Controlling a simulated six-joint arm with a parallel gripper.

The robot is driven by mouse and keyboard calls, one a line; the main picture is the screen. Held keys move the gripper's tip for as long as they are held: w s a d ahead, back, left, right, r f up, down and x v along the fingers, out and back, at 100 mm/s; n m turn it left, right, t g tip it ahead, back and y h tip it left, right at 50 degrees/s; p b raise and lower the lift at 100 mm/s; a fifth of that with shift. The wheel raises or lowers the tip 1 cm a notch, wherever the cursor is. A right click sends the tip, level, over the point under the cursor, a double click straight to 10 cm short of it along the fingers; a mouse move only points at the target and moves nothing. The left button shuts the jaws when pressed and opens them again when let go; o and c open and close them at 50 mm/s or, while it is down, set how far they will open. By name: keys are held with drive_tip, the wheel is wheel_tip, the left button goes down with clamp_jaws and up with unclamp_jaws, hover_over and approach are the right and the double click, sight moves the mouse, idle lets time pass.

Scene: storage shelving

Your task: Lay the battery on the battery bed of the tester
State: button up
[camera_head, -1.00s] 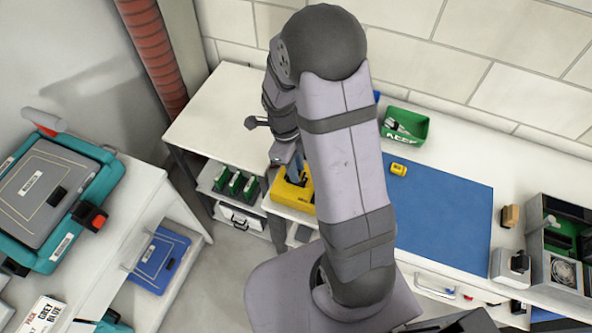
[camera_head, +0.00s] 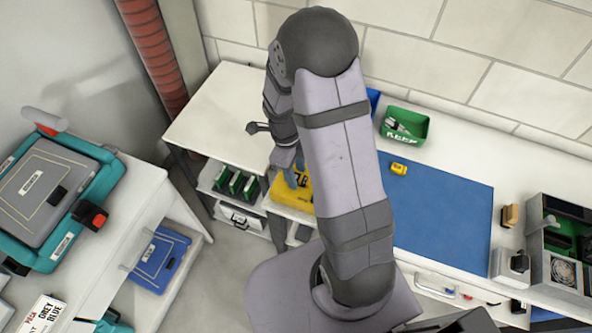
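My gripper (camera_head: 297,178) points down at a yellow tray-like unit (camera_head: 286,205) on the lower shelf under the bench, and my upper arm hides part of both. Dark shapes lie in the yellow unit beside the fingers, too small to name. I cannot tell whether the gripper is open or shut, or whether it holds anything. No battery can be made out for sure. I cannot tell which thing is the tester; a small yellow device (camera_head: 399,168) lies at the back of the blue mat (camera_head: 440,215).
A green bin (camera_head: 404,124) marked KEEP stands behind the mat. A grey open case (camera_head: 562,245) stands at right. A teal-framed case (camera_head: 45,190) lies on the left bench. The bench top (camera_head: 222,115) is clear.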

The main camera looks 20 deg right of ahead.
wheel_tip(320, 180, up, 12)
drive_tip(key=w+a+b, duration=0.1)
drive_tip(key=shift+a+b, duration=0.15)
drive_tip(key=shift+b, duration=0.25)
drive_tip(key=shift+r, duration=0.1)
drive_tip(key=s+a+f+n, duration=0.1)
drive_tip(key=s+n, duration=0.5)
drive_tip(key=n, duration=0.7)
drive_tip(key=s+a+f+n+t+y, duration=0.1)
drive_tip(key=s+n, duration=0.5)
drive_tip(key=n, duration=0.8)
drive_tip(key=shift+a, duration=0.7)
drive_tip(key=shift+s, duration=0.1)
